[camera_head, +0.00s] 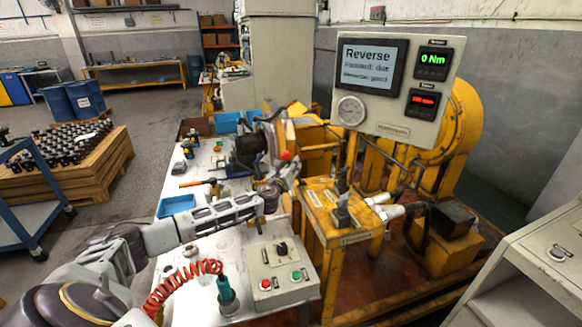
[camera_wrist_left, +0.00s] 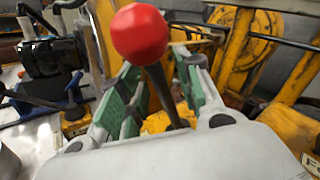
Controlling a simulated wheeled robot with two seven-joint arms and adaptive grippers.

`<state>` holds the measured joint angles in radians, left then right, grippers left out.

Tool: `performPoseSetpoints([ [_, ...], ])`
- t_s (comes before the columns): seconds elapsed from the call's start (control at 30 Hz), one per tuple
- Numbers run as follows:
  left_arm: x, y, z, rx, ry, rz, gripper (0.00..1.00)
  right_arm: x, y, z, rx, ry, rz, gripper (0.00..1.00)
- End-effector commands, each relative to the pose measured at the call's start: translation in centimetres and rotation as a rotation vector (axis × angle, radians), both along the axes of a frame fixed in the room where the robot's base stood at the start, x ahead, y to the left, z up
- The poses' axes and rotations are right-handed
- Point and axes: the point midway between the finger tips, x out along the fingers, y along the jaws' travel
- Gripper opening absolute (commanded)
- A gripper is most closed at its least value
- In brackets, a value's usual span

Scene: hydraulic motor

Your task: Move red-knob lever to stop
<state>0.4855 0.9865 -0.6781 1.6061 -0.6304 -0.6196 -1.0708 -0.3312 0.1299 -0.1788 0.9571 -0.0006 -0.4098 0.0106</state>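The red-knob lever (camera_head: 286,155) stands near the right side of the white worktable in the head view, by the yellow machine. In the left wrist view its round red knob (camera_wrist_left: 138,33) is large and close, with a dark rod slanting down from it. My left gripper (camera_head: 262,203) reaches in from the left, just below and left of the knob. In the left wrist view its green-padded fingers (camera_wrist_left: 155,85) are apart, and the rod shows between them, nearer the right finger. Contact cannot be told. The lever's base is mostly hidden. My right gripper is not in view.
A panel screen (camera_head: 371,66) reads "Reverse", with a green "0 Nm" display beside it. A yellow stand (camera_head: 345,236) with dark levers is right of the gripper. A button box (camera_head: 278,275) and a red coiled hose (camera_head: 182,280) lie near the table's front. Blue bins stand on the table.

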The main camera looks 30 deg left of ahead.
Motion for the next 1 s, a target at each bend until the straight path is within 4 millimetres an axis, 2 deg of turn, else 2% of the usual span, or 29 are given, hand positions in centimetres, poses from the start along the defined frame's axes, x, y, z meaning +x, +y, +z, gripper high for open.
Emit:
performPoseSetpoints([
  [0.2, 0.0, 0.0, 0.0, 0.0, 0.0, 0.0, 0.35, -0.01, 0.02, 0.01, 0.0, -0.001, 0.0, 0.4],
  [0.43, -0.01, 0.01, 0.01, 0.0, 0.0, 0.0, 0.05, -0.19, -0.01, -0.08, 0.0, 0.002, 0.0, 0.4],
  [0.5, -0.01, 0.01, 0.01, 0.0, 0.0, 0.0, 0.0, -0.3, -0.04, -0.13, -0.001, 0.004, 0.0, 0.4],
  [1.0, 0.08, -0.03, 0.18, 0.006, 0.008, 0.001, 0.0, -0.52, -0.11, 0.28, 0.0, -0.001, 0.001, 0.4],
])
